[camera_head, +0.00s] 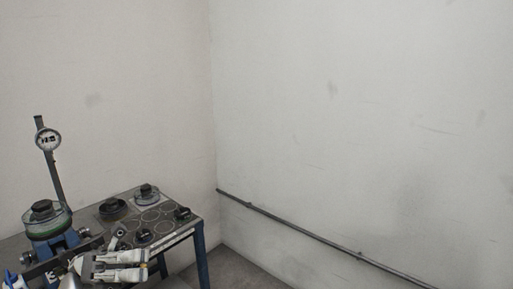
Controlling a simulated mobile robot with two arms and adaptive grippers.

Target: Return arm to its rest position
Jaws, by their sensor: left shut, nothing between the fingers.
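My left gripper (143,265) is at the lower left of the head view, its pale fingers pointing right. It is shut with nothing held. It shows in front of the near edge of a dark-topped table (183,214); whether it touches the table I cannot tell. My right gripper is not in view.
Several round dark parts, including a glassy one (147,193), sit on the table.

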